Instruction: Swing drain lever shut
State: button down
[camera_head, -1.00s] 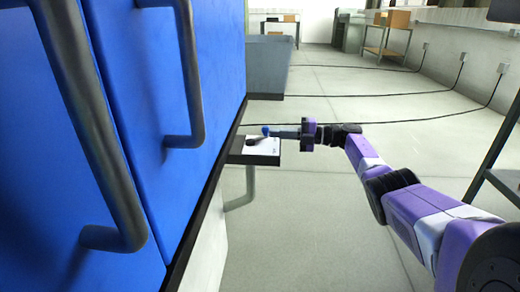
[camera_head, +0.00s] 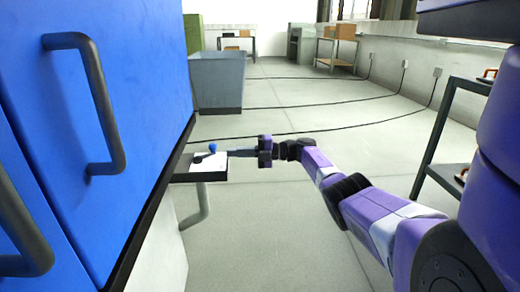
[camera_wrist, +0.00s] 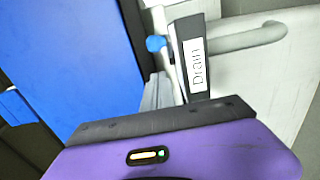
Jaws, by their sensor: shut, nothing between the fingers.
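The drain lever shows as a small dark arm with a blue knob (camera_head: 212,148) on a white-topped plate (camera_head: 208,166) at the side of the blue machine. In the wrist view the blue knob (camera_wrist: 156,43) is beside the dark plate (camera_wrist: 196,62) with its white "Drain" label. My gripper (camera_head: 230,153) is shut and empty, reaching in from the right with its tips close to the knob. In the wrist view my fingers (camera_wrist: 162,90) are just below the knob; I cannot tell whether they touch it. Much of the lever arm is hidden there.
The blue machine doors with dark handles (camera_head: 108,115) stand close on the left. A grey pipe (camera_head: 203,205) bends below the plate. A grey bin (camera_head: 216,82) stands beyond. A dark shelf (camera_head: 436,140) is at the right. Cables cross the otherwise clear floor.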

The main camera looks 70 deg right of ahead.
jog(key=s+d+b, duration=0.5)
jog(key=s+b, duration=0.1)
dwell(0.3)
jog(key=shift+s+d, duration=0.1)
jog(key=shift+d, duration=0.05)
dwell(0.5)
